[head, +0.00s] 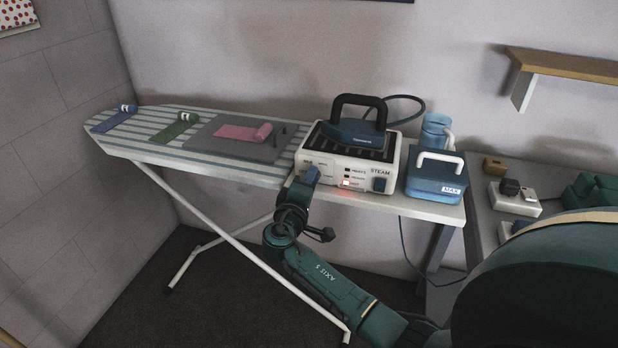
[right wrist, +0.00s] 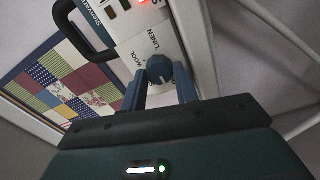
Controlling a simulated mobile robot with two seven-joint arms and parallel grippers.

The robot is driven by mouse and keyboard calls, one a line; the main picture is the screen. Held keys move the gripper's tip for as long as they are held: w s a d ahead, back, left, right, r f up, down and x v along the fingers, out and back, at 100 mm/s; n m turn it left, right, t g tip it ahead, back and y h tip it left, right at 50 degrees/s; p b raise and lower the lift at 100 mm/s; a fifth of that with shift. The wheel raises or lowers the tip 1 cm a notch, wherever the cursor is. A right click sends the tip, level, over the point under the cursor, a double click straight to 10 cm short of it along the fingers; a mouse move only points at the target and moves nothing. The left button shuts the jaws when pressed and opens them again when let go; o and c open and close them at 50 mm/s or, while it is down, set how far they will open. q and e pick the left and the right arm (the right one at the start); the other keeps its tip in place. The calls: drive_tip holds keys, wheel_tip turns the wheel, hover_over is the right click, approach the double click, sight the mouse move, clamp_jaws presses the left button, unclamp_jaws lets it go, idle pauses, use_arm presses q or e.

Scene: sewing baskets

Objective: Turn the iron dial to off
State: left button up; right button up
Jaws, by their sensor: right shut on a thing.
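The steam iron station (head: 345,181) is a white box at the right end of the ironing board, with a dark blue iron (head: 352,133) resting on top. A red light glows on its front panel. In the right wrist view the blue dial (right wrist: 159,69) sits on the white panel near the printed words LINEN and WOOL. My right gripper (right wrist: 160,84) is shut on the dial, one finger on each side. In the head view the right gripper (head: 309,178) is at the left of the front panel and largely hides the dial. Its exact setting cannot be told. My left gripper is not in view.
The striped ironing board (head: 145,148) holds fabric rolls and a grey mat (head: 205,150). A blue tank marked MAX (head: 437,182) stands just right of the station. A wooden shelf (head: 570,66) is on the wall at the right. Dark floor lies in front.

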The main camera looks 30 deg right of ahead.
drive_tip(key=shift+n+p, duration=0.45)
drive_tip(key=shift+n, duration=0.75)
drive_tip(key=shift+f, duration=0.1)
drive_tip(key=o, duration=1)
